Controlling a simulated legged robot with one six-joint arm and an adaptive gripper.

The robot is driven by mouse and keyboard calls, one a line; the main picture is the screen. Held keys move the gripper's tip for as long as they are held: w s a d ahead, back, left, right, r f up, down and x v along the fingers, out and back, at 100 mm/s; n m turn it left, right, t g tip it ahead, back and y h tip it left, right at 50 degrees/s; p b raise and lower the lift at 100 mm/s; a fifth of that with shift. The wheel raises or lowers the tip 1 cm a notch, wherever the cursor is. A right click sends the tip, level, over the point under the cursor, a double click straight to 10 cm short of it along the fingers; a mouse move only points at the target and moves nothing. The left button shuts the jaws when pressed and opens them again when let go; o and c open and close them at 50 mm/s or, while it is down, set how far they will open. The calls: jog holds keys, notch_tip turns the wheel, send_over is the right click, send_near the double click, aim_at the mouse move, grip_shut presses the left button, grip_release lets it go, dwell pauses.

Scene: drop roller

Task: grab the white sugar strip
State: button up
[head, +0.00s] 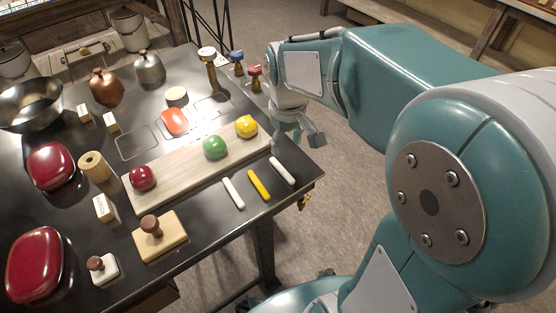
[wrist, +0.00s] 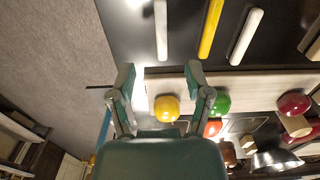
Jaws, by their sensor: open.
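Three strips lie side by side on the dark table near its front right edge. A white strip (head: 233,193) is on the left, a yellow strip (head: 259,185) in the middle, and a second pale, whitish strip (head: 282,170) nearest the table corner. In the wrist view, the white strip (wrist: 246,37) is at the upper right, the yellow strip (wrist: 210,28) beside it, and the other pale strip (wrist: 161,30) at the top middle. My gripper (head: 298,140) is open and empty, beyond the table's right edge, apart from the strips. It also shows in the wrist view (wrist: 158,84).
A wooden board (head: 184,168) behind the strips carries red (head: 143,178), green (head: 215,147) and yellow (head: 246,126) round pieces. A stamp on a wooden block (head: 160,236) stands left of the strips. Small-knobbed tools (head: 238,62) stand at the far right edge.

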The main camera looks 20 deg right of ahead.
send_over(283, 170)
jog(key=f, duration=0.4)
jog(key=shift+s+d+f, duration=0.15)
jog(key=shift+s+f, duration=0.2)
jog(key=shift+f, duration=0.05)
jog(key=f, duration=0.5)
jog(key=shift+w+f, duration=0.1)
jog(key=shift+w, duration=0.25)
grip_shut()
